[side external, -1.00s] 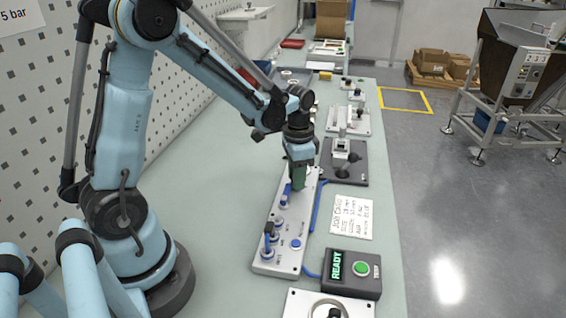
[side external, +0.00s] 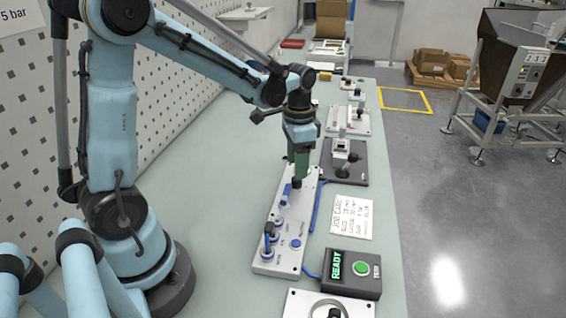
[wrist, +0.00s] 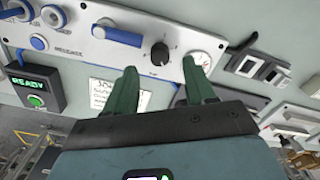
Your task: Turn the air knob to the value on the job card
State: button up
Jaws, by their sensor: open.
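The black air knob (wrist: 159,53) stands on the white panel (wrist: 70,43), with small dial marks around it. Its pointer setting is too small to read. In the side view the knob (side external: 296,183) shows just below my gripper (side external: 298,170). My gripper has green fingers, open and empty. In the wrist view the fingertips (wrist: 158,75) are apart, and the knob appears between and beyond them, not held. The job card (side external: 352,217) lies flat right of the panel; its handwriting is too small to read surely. It is partly hidden by a finger in the wrist view.
A round gauge (wrist: 202,60) sits beside the knob, and a blue lever (wrist: 119,36) on its other side. A box (side external: 352,273) with a READY display and green button stands near the panel. A dark fixture (side external: 344,162) lies behind the card. Bench left of the panel is clear.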

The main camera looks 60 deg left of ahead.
aim_at(297, 182)
notch_tip(297, 182, up, 8)
dwell(0.4)
jog(key=shift+f, duration=0.1)
notch_tip(297, 182, down, 12)
jog(key=n, duration=1.3)
jog(key=shift+n, duration=0.3)
jog(key=shift+c, duration=0.5)
grip_shut()
